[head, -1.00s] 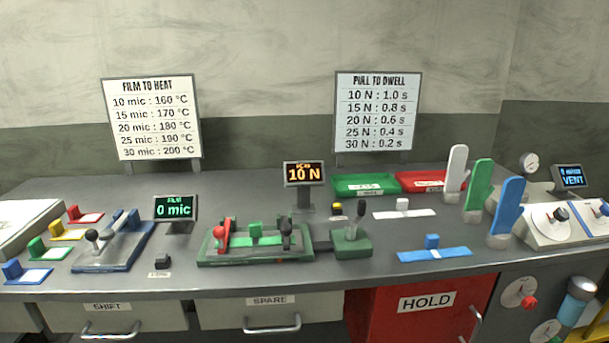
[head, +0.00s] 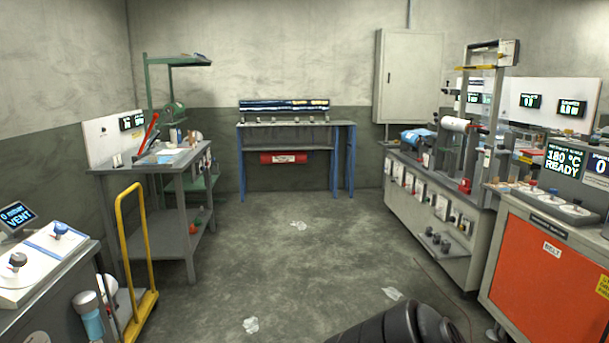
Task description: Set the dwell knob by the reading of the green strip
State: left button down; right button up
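The green strip and the pull gauge are out of the head view now. At the right edge stands an orange-fronted machine (head: 546,270) with a screen (head: 562,160) reading 180 °C READY. Several small knobs (head: 553,192) sit on its top; their labels are too small to read, so I cannot tell which one is the dwell knob. Neither of my grippers shows. A dark rounded part of my own arm shows at the bottom, right of the middle.
A yellow-handled cart (head: 128,250) stands beside a grey bench (head: 150,172) on the left. A blue-legged table (head: 296,124) is at the back wall. A long grey counter (head: 440,190) runs along the right. The floor between is mostly clear, with a few paper scraps (head: 251,325).

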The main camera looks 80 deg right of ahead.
aim_at(553, 192)
jog(key=z, duration=0.25)
jog(key=k, duration=0.5)
jog(key=z, duration=0.2)
